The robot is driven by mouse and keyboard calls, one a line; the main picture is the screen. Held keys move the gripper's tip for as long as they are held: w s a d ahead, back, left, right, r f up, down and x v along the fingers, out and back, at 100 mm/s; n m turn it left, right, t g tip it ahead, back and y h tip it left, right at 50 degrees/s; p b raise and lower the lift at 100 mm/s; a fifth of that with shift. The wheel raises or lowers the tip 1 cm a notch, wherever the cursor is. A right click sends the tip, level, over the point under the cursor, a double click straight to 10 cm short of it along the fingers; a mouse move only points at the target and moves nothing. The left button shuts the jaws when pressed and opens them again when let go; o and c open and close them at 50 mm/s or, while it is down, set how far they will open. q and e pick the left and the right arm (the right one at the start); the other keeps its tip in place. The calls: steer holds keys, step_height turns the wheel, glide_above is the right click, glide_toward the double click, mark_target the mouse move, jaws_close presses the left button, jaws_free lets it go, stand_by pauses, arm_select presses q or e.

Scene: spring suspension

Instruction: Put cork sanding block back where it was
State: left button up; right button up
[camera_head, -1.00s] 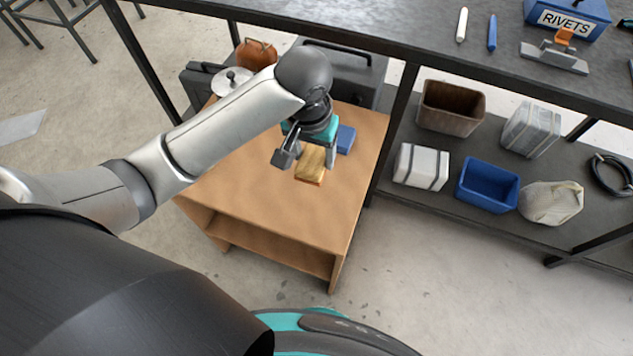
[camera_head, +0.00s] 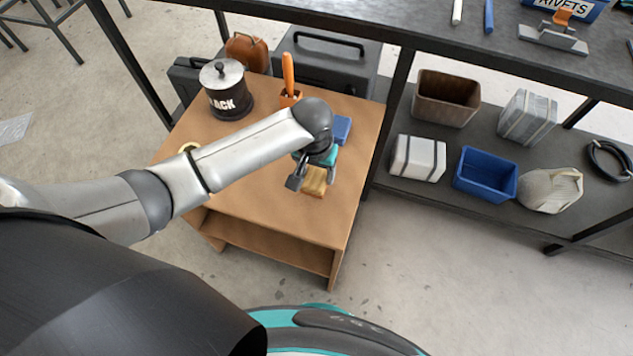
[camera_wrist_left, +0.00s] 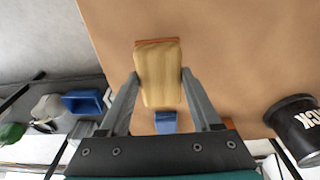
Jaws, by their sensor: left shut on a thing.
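The cork sanding block (camera_head: 315,182) is a tan-yellow block with an orange-red layer along one side. My left gripper (camera_head: 312,179) is shut on it, one finger on each side, over the front right part of the wooden table (camera_head: 265,212). The left wrist view shows the block (camera_wrist_left: 158,78) between the two fingers (camera_wrist_left: 157,80), with its reddish edge at the far end. I cannot tell whether its underside touches the tabletop. My right gripper is not in view.
A blue block (camera_head: 341,129) lies behind the gripper. An orange-handled tool in a holder (camera_head: 289,97) and a black jar (camera_head: 229,100) stand at the back. My arm crosses the table. A dark bench with a lower shelf (camera_head: 440,183) stands right. The table's front is clear.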

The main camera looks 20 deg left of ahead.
mark_target(316, 182)
arm_select(q)
step_height(316, 182, down, 4)
steer(key=shift+r+b, duration=0.1)
steer(key=shift+b, duration=0.55)
steer(key=shift+f, duration=0.2)
steer(key=o, duration=1.2)
steer(key=r+p, duration=0.1)
steer(key=r, duration=0.3)
steer(key=s+r+p, duration=0.1)
steer(key=r, duration=0.3)
steer(key=r+p, duration=0.2)
steer(key=r, duration=0.2)
steer(key=shift+s, duration=0.25)
